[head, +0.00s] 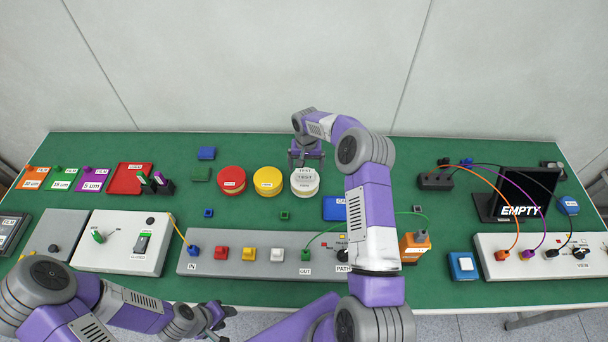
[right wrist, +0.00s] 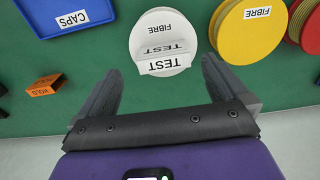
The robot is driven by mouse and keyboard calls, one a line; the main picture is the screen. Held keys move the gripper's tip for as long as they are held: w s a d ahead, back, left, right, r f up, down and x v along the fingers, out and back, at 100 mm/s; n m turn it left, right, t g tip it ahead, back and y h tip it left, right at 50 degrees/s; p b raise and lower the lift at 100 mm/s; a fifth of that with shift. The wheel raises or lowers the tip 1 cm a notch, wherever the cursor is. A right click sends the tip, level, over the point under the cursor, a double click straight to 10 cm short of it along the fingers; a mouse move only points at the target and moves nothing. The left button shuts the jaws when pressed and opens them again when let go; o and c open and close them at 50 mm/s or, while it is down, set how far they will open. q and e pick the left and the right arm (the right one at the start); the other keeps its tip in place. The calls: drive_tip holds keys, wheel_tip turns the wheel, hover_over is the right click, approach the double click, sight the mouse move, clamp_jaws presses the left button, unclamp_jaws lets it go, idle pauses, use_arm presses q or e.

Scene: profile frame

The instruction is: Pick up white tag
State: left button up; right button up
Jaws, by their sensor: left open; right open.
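The white tag (right wrist: 165,67), marked TEST, stands up from the white round reel (right wrist: 160,28), which also bears FIBRE lettering. In the head view the tag (head: 305,175) shows on the white reel (head: 305,187) at the middle of the bench. My right gripper (head: 306,162) is open above and behind the reel. In the right wrist view its fingers lie on either side of the tag, apart from it, with nothing held between them. My left gripper (head: 224,317) is open and empty at the bench's front edge.
A yellow reel (head: 268,181) and a red reel (head: 231,180) stand left of the white one. A blue CAPS tray (head: 333,208) lies to its right, partly behind my right arm. The grey panel (head: 230,264) with coloured connectors is in front. Green bench shows between them.

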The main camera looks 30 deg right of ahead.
sight(305, 171)
drive_tip(key=f, duration=0.5)
drive_tip(key=shift+w+f+p, duration=0.15)
drive_tip(key=shift+w+p, duration=0.15)
drive_tip(key=shift+p, duration=0.05)
drive_tip(key=c, duration=1)
